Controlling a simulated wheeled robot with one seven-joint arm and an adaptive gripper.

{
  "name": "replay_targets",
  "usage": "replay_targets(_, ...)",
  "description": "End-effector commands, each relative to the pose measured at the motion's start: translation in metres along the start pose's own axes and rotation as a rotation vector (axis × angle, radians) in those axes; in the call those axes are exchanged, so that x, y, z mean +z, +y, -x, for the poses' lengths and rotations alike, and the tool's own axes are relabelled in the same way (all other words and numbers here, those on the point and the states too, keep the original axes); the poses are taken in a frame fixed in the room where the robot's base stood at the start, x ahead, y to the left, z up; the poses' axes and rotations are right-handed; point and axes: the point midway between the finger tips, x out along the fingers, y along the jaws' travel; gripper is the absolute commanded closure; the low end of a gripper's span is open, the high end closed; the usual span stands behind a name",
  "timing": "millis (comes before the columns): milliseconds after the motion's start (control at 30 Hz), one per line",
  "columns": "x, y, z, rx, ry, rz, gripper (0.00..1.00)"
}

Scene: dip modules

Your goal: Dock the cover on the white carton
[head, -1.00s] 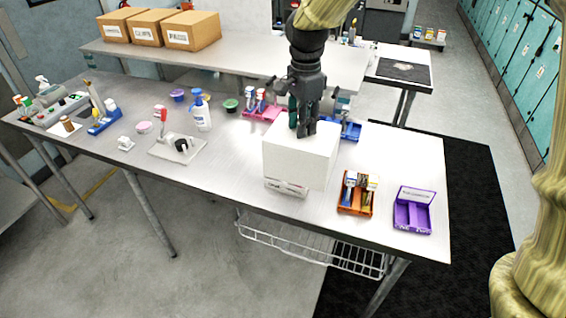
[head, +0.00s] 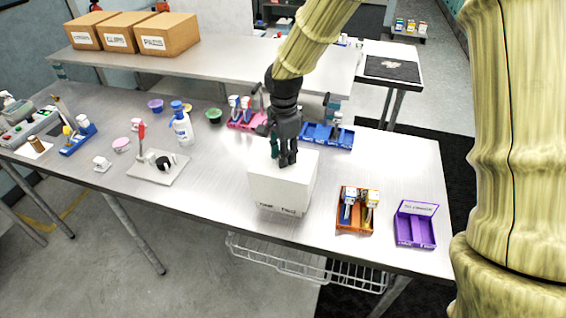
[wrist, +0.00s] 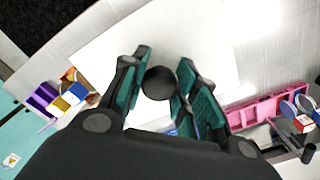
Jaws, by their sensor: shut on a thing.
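The white cover (head: 303,163) is over the white carton (head: 281,208), near the front edge of the table. The carton's lower front with dark print shows below; whether the cover is fully seated I cannot tell. My gripper (head: 286,160) is above the cover's top, pointing down. In the wrist view, my gripper's fingers (wrist: 158,88) are closed around the cover's round black knob (wrist: 159,83). The cover's white top (wrist: 165,40) fills the area beyond the knob. Most of the carton is hidden by the cover.
An orange holder (head: 344,226) and a purple holder (head: 428,234) stand right of the carton. Blue (head: 340,144) and pink (head: 240,126) holders are behind. A white plate with a black knob and red-tipped lever (head: 148,178) and a spray bottle (head: 182,130) stand left.

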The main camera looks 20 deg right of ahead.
Motion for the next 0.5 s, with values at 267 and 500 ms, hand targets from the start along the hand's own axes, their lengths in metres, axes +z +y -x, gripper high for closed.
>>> replay_targets(267,0.0,0.002,-0.018,0.002,-0.001,0.001,1.0)
replay_targets(500,0.0,-0.002,-0.042,0.002,-0.001,0.001,1.0)
